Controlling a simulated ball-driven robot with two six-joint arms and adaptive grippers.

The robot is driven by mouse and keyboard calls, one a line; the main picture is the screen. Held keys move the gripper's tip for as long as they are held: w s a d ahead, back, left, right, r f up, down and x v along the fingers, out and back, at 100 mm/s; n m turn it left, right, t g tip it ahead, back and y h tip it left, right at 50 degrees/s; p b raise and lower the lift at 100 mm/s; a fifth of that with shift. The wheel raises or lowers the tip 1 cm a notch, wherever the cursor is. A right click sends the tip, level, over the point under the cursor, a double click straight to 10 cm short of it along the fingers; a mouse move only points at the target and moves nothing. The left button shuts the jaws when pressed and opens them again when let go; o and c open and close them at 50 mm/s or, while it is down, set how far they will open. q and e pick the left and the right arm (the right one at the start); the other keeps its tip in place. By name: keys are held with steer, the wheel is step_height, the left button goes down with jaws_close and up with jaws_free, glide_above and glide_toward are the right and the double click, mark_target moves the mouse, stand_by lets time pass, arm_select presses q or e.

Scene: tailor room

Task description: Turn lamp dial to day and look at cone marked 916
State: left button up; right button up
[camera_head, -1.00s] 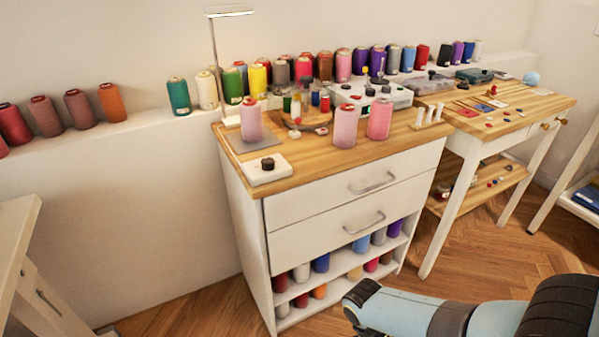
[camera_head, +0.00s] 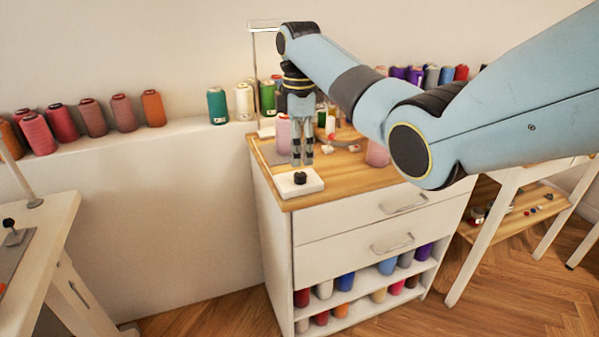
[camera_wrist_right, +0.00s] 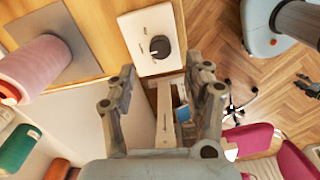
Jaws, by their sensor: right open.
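The lamp dial is a black knob (camera_head: 300,178) on a white box (camera_head: 312,188) at the front left corner of the wooden cabinet top. The knob also shows in the right wrist view (camera_wrist_right: 160,47); its markings are too small to read. My right gripper (camera_head: 302,162) points down just above and behind the box, open and empty. In the wrist view its fingers (camera_wrist_right: 162,76) are spread, with the knob beyond them. The slim lamp (camera_head: 253,70) stands behind. One pink cone (camera_head: 283,136) is beside the gripper, another (camera_head: 377,153) under my arm. No number is legible. My left gripper is not in view.
A grey mat (camera_wrist_right: 70,45) lies under a pink cone (camera_wrist_right: 38,68). Coloured cones line the wall ledge (camera_head: 180,134). My right arm hides much of the cabinet top and the table at right. The floor in front is clear.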

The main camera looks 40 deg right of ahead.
mark_target(299, 174)
step_height(299, 174, down, 6)
steer(key=shift+r+b, duration=0.1)
steer(key=shift+b, duration=0.3)
jaws_close()
